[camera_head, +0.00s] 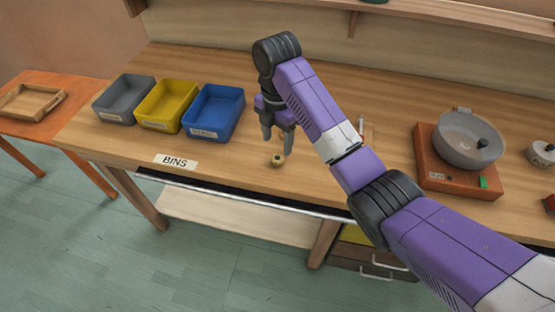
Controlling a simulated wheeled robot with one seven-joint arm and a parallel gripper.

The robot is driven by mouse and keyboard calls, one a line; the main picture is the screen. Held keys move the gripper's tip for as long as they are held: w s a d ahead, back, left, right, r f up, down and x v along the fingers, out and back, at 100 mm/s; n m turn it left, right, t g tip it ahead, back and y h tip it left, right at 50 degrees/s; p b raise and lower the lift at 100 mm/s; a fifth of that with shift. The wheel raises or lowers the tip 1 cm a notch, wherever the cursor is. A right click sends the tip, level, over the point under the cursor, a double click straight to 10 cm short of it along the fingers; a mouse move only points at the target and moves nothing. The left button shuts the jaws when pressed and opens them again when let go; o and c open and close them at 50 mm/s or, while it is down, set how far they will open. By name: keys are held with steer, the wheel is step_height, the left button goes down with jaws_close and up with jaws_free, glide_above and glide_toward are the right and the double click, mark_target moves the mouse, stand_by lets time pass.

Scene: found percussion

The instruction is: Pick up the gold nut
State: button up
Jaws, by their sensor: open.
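The gold nut (277,160) is a small golden ring-shaped piece with a dark hole. It rests on the wooden bench near its front edge, right of the bins. My gripper (277,136) is open and points down just above and behind the nut in the picture. Its fingers look empty and apart from the nut; the exact height gap cannot be told.
Grey (123,100), yellow (166,106) and blue (213,112) bins stand to the left, behind a "BINS" label (176,162). A pan (470,140) sits on an orange-brown base (457,185) at right. My arm crosses the bench and hides part of it.

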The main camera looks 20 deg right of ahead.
mark_target(277, 159)
step_height(277, 159, down, 2)
steer(key=shift+f, duration=0.1)
steer(key=shift+s+a+f+p, duration=0.1)
steer(key=shift+f+p, duration=0.15)
steer(key=shift+f, duration=0.95)
steer(key=shift+a+f+p, duration=0.1)
steer(key=shift+f+p, duration=0.15)
steer(key=shift+f, duration=0.95)
jaws_close()
